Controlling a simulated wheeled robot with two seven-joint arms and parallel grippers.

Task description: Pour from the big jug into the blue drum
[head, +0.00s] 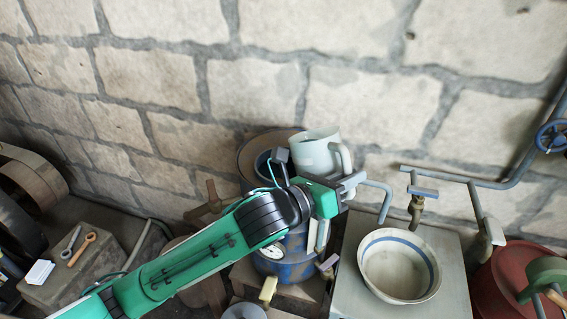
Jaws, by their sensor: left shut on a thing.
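The pale jug (314,152) is held up at the middle of the head view, roughly upright, its handle at its right side. My left gripper (347,184) is shut on the jug by its handle; the exact contact is partly hidden. The blue drum (287,268) stands below and behind my left arm, which covers much of it. A blue rim (262,166) shows just left of the jug, but I cannot tell whether it is the drum's mouth. The jug's contents are not visible. My right gripper is not in view.
A cream bowl with a blue band (399,266) sits on a grey block (452,290) right of the drum. Blue pipes with a tap (417,200) run above it. A red tub (498,285) is at far right. A stone block with spanners (75,262) is at left.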

